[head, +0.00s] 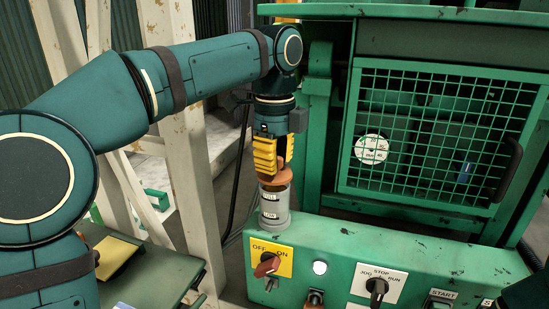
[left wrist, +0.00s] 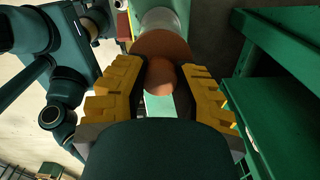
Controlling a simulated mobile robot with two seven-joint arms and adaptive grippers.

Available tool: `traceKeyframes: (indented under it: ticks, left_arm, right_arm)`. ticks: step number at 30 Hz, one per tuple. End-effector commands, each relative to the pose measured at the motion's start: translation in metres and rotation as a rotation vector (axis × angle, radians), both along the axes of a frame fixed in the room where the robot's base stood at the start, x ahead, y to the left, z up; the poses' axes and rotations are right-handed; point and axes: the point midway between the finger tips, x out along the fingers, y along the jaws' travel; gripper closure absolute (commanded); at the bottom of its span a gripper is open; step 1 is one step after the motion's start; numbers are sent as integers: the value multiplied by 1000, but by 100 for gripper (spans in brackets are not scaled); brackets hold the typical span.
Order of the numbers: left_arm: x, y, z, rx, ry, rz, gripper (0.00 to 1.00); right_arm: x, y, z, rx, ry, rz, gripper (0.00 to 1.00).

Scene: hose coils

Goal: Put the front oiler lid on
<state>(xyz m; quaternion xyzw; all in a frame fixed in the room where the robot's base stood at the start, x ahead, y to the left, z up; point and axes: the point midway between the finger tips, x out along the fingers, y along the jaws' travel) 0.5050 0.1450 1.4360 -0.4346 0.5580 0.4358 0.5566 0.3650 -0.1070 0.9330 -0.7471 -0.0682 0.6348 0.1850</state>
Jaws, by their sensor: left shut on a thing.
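The front oiler (head: 274,212) is a grey, partly clear cup with white level labels, upright on the left end of the green control panel. The brown, copper-coloured lid (head: 277,178) is at the cup's mouth; I cannot tell whether it is seated or just above it. My left gripper (head: 270,165) points down over the oiler, its yellow fingers shut on the lid's knob. In the left wrist view the round knob (left wrist: 161,76) sits between the two fingers, with the wider lid (left wrist: 160,45) beyond and part of the oiler (left wrist: 163,18) past it. My right gripper is not in view.
The green panel (head: 335,262) carries an OFF/ON switch (head: 268,264), a white lamp (head: 320,267) and a JOG/RUN switch (head: 377,288) near the oiler. A green mesh guard (head: 440,130) stands behind right. A pale post (head: 180,130) stands left.

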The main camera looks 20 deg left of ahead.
Motion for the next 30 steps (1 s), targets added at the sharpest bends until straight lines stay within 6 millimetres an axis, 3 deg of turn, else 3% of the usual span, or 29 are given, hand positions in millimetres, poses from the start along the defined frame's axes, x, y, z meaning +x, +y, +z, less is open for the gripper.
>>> traceKeyframes:
  ticks: [30]
  left_arm:
    - [0,0,-14,0,0,2,100]
  right_arm:
    - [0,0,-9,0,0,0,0]
